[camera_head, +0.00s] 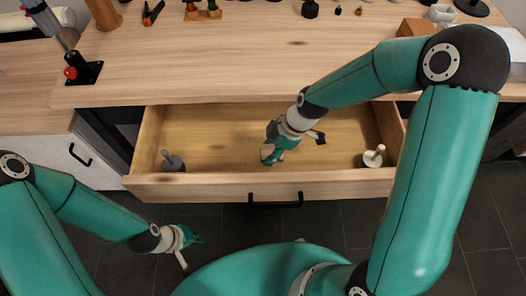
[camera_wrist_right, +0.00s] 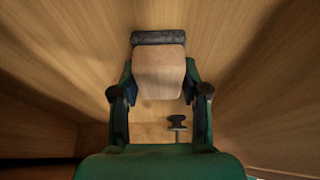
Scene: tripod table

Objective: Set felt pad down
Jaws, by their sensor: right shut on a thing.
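The felt pad (camera_wrist_right: 159,70), a pale wooden block with a dark grey felt strip along its far end, is between the fingers of my right gripper (camera_wrist_right: 159,88). That gripper is shut on it. In the head view my right gripper (camera_head: 270,156) reaches down into the open drawer (camera_head: 215,188), near its middle. The pad is mostly hidden there by the gripper. I cannot tell whether the pad touches the drawer floor. My left gripper (camera_head: 192,237) hangs low in front of the drawer, away from it; its fingers are too small to read.
A dark grey peg-like piece (camera_head: 173,162) stands at the drawer's left end and a cream one (camera_head: 373,157) at its right. The drawer floor between is bare. The wooden tabletop (camera_head: 220,65) above has tools along its back and a clamp-like stand (camera_head: 82,72) at left.

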